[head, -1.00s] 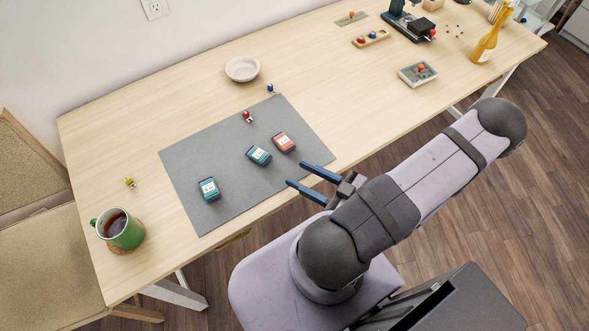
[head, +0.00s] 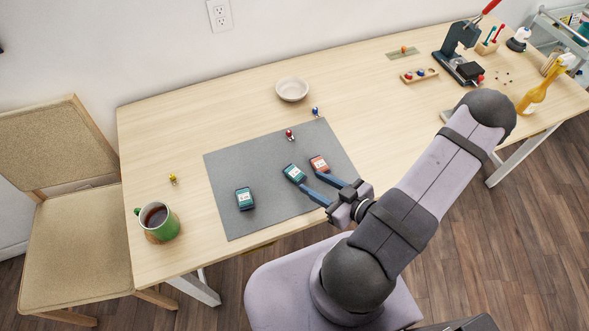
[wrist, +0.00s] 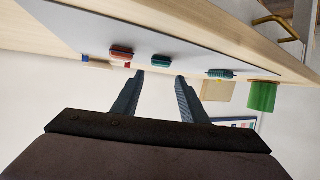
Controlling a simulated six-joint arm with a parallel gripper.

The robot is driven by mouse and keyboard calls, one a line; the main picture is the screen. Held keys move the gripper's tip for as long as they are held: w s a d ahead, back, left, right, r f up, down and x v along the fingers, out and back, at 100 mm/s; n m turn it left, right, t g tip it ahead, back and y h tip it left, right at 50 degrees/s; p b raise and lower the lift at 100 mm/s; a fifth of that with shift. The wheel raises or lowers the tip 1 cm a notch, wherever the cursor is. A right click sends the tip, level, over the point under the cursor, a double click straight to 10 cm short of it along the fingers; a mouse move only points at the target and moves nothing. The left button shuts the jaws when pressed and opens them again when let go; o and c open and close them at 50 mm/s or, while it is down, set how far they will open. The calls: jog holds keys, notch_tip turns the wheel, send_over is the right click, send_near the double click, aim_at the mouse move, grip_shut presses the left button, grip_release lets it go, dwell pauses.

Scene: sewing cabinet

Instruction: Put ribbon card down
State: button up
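Three ribbon cards lie apart on the grey mat (head: 262,205): a dark teal one (head: 245,199) at left, a green one (head: 295,173) in the middle and an orange-red one (head: 319,163) at right. My gripper (head: 311,181) is open and empty, its blue fingers over the mat's front right part, close to the green and orange-red cards. In the wrist view the open fingers (wrist: 159,75) point toward the green card (wrist: 162,58), with the orange-red card (wrist: 121,52) to the left and the teal card (wrist: 221,74) to the right. I cannot tell whether the fingers touch a card.
A red spool (head: 290,134) is on the mat's back part, and a blue one (head: 315,111) is near its back corner. A bowl (head: 292,89) stands behind. A green mug (head: 158,222) and a yellow spool (head: 173,179) are at left. The table between is clear.

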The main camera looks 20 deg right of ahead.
aim_at(295, 172)
jog(key=shift+x, duration=1.1)
jog(key=shift+p+x, duration=1.1)
jog(key=shift+x, duration=1.5)
jog(key=shift+f, duration=0.15)
jog(key=c, duration=0.9)
jog(key=shift+d, duration=0.1)
notch_tip(295, 172, up, 8)
jog(key=shift+f, duration=0.15)
jog(key=shift+r, duration=1.2)
